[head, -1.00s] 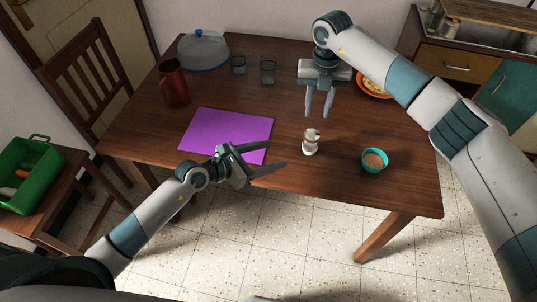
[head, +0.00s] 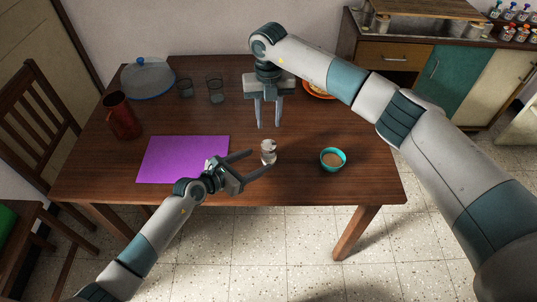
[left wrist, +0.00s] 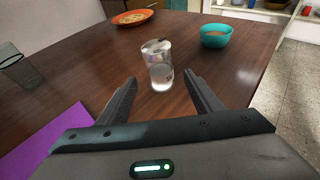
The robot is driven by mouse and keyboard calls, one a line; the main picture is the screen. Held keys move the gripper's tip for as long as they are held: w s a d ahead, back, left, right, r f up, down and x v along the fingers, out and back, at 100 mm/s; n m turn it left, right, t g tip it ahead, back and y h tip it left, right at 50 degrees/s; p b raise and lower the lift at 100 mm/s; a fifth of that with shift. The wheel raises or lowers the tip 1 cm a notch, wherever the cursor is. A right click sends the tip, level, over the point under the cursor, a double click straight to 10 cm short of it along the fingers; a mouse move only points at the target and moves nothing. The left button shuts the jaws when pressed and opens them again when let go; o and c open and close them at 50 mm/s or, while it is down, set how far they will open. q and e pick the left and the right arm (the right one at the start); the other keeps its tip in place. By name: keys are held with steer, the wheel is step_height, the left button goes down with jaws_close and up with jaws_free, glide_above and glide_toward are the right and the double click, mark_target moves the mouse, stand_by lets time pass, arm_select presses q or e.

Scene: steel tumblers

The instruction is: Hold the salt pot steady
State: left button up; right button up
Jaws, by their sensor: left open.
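The salt pot (head: 268,154), a small pale steel-and-glass-looking pot, stands upright near the table's front edge. It also shows in the left wrist view (left wrist: 158,66), ahead of and roughly centred between my finger tips. My left gripper (head: 261,160) is open, its fingers pointing at the pot, with the tips at or just short of its sides. Contact cannot be made out. In the left wrist view my left gripper (left wrist: 159,79) has nothing between its fingers nearer than the pot. My right gripper (head: 268,126) hangs open and empty, pointing down, behind the pot.
A teal bowl (head: 333,159) with brown contents stands right of the pot. A purple mat (head: 182,160) lies left. A red-brown jug (head: 122,115), two glasses (head: 215,90), a blue-rimmed dome (head: 148,79) and an orange plate (head: 318,91) stand farther back on the wooden table (head: 300,190).

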mark_target(269, 144)
arm_select(q)
steer(key=shift+x, duration=3.55)
steer(key=c, duration=1.2)
arm_select(e)
steer(key=shift+o, duration=0.4)
arm_select(q)
steer(key=shift+c, duration=0.2)
arm_select(e)
steer(key=o, duration=0.5)
steer(key=shift+o, duration=0.5)
steer(key=n, duration=0.1)
steer(key=r+n, duration=0.1)
steer(key=n, duration=0.3)
steer(key=r+n, duration=0.1)
steer(key=n, duration=0.1)
steer(key=shift+r, duration=0.15)
step_height(269, 144, down, 12)
steer(key=shift+f, duration=0.1)
